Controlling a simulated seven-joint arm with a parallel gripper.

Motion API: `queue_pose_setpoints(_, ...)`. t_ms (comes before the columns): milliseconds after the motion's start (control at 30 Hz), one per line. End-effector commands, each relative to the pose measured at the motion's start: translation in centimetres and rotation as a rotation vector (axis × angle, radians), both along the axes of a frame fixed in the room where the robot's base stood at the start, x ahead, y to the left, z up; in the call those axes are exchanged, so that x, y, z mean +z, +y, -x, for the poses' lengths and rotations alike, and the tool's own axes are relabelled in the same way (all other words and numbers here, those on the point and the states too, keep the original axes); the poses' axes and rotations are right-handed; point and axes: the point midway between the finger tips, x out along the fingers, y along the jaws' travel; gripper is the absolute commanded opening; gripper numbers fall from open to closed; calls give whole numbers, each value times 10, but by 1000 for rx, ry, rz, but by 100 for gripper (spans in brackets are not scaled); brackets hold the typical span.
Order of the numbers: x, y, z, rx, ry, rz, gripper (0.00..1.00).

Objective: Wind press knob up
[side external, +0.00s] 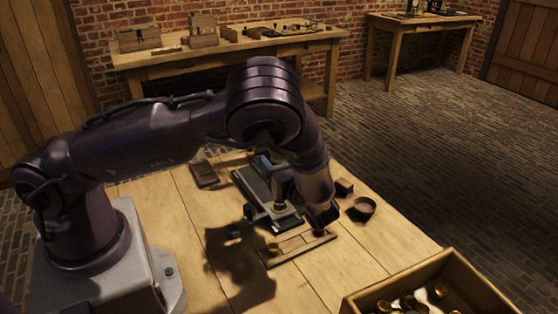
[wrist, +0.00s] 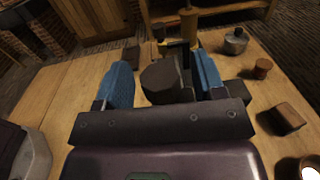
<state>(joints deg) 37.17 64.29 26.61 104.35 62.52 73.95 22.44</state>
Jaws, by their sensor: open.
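My gripper (wrist: 164,72) is open in the wrist view, its two blue-padded fingers spread apart. A dark brown, blocky piece with a rounded front (wrist: 160,82) shows between the fingers, with visible space on its left side. I cannot tell whether it is the press knob or whether a finger touches it. A brass-coloured upright post (wrist: 189,24) stands beyond it. In the side view a long dark metal base (side external: 252,184), perhaps the press, lies on the table under my arm. My arm hides much of it, and the knob cannot be made out there.
A shallow wooden frame (side external: 297,249) lies in front of the dark base. A wooden crate (side external: 447,263) holding brass-lidded pieces is at bottom right.

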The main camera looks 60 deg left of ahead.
Motion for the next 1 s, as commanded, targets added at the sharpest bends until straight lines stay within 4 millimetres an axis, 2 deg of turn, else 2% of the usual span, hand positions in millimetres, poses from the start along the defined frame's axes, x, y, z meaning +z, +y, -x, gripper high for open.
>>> queue_pose_setpoints(300, 0, 4, 0, 0, 0, 1, 63)
queue_pose_setpoints(333, 0, 4, 0, 0, 0, 1, 61)
queue_pose_setpoints(533, 0, 4, 0, 0, 0, 1, 15)
queue_pose_setpoints(700, 0, 4, -1, 25, -2, -1, 14)
queue_pose_setpoints(1000, 0, 4, 0, 256, -3, -1, 14)
